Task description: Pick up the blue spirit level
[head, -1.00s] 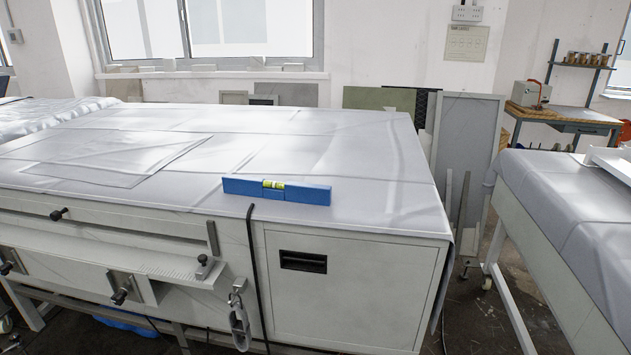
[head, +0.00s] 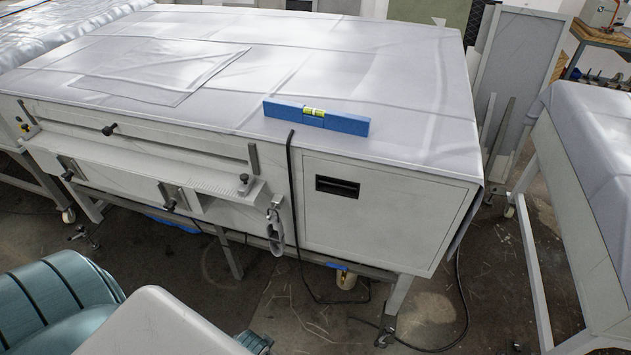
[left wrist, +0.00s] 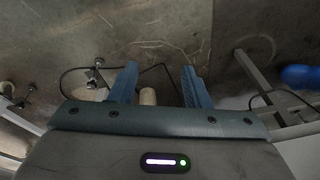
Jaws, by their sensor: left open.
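The blue spirit level (head: 345,122) with a yellow-green vial lies along the front edge of the covered table (head: 400,95) in the head view. Its long side faces me and it rests flat on the grey sheet. My left gripper (left wrist: 155,85) shows in the left wrist view with its two blue-grey fingers apart and nothing between them. It is over the floor, away from the level. In the head view only part of my left arm shows at the bottom left; its fingertips are not clearly seen. My right gripper is not in view.
The table front has a drawer with a black handle (head: 337,187), clamps and knobs (head: 170,204), and a hanging black cable (head: 292,190). A second covered table (head: 600,150) stands at the right. Dark floor (head: 300,310) lies in front. The tabletop around the level is clear.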

